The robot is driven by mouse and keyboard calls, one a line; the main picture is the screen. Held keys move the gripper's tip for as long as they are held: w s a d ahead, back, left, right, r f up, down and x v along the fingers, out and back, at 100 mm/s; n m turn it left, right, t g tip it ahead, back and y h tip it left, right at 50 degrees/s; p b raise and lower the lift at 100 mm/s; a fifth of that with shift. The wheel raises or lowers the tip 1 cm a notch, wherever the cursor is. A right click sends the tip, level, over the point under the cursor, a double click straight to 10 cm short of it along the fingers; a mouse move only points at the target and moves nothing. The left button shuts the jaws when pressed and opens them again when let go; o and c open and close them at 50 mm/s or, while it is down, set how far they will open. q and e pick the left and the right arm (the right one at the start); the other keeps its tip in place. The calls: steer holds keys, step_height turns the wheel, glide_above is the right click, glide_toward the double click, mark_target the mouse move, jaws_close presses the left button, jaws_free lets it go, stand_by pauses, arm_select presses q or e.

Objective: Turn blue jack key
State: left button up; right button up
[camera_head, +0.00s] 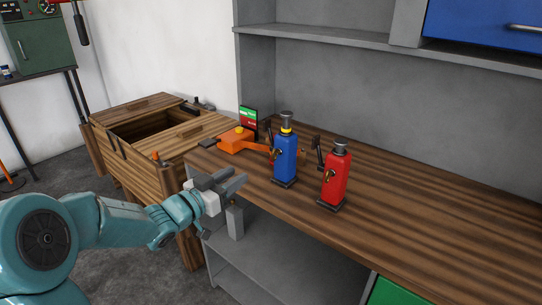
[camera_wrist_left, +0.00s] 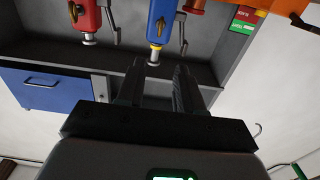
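The blue jack (camera_head: 285,162) stands upright near the left end of the wooden bench, with a yellow ring near its top. Its brass key (camera_head: 276,153) is on its front face. In the left wrist view, which is upside down, the blue jack (camera_wrist_left: 164,12) and its key (camera_wrist_left: 158,26) show at the top. My left gripper (camera_head: 235,183) is open and empty, left of the blue jack and apart from it, by the bench's left front edge. Its spread fingers (camera_wrist_left: 158,78) show in the wrist view. My right gripper is not in view.
A red jack (camera_head: 335,180) with a similar key stands right of the blue one. An orange device (camera_head: 237,141) and a green-and-red sign (camera_head: 248,119) are behind left. A wooden chest (camera_head: 190,132) stands at left. The bench's right side is clear.

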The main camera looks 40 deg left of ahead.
mark_target(272, 153)
arm_select(q)
steer(key=w, duration=0.4)
steer(key=w+d, duration=0.1)
steer(key=w, duration=0.4)
steer(key=w+p, duration=0.1)
steer(key=w, duration=0.4)
steer(key=shift+w+d, duration=0.1)
steer(key=shift+d, duration=0.05)
jaws_close()
